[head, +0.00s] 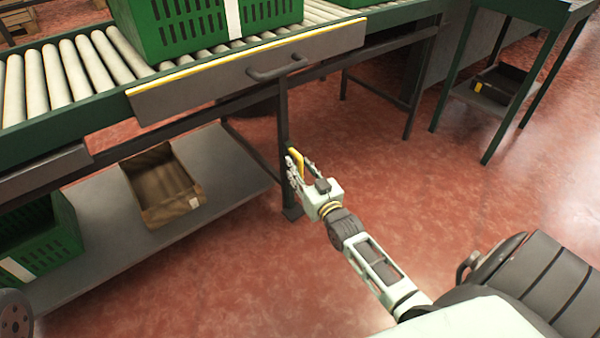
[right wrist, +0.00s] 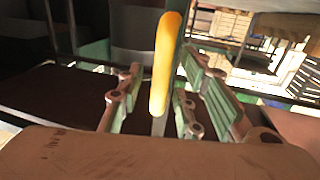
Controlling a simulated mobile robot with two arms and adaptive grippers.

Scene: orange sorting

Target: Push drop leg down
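The drop leg (head: 284,115) is a dark upright post under the hinged grey conveyor section, with its foot (head: 292,213) at floor level. A yellow handle (head: 296,158) is beside the leg. My right gripper (head: 294,165) is at this handle, partly hiding it and the leg behind. In the right wrist view the yellow handle (right wrist: 164,70) stands upright between the two fingers of my right gripper (right wrist: 158,98). The fingers are apart, with a visible gap on the left of the handle. My left gripper is not in view.
The grey flap panel (head: 250,75) has a dark bar handle (head: 277,68). Green crates (head: 190,28) stand on the rollers above. A lower shelf (head: 230,170) holds a cardboard box (head: 160,187) and a green crate (head: 40,240). Open red floor (head: 390,150) lies to the right.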

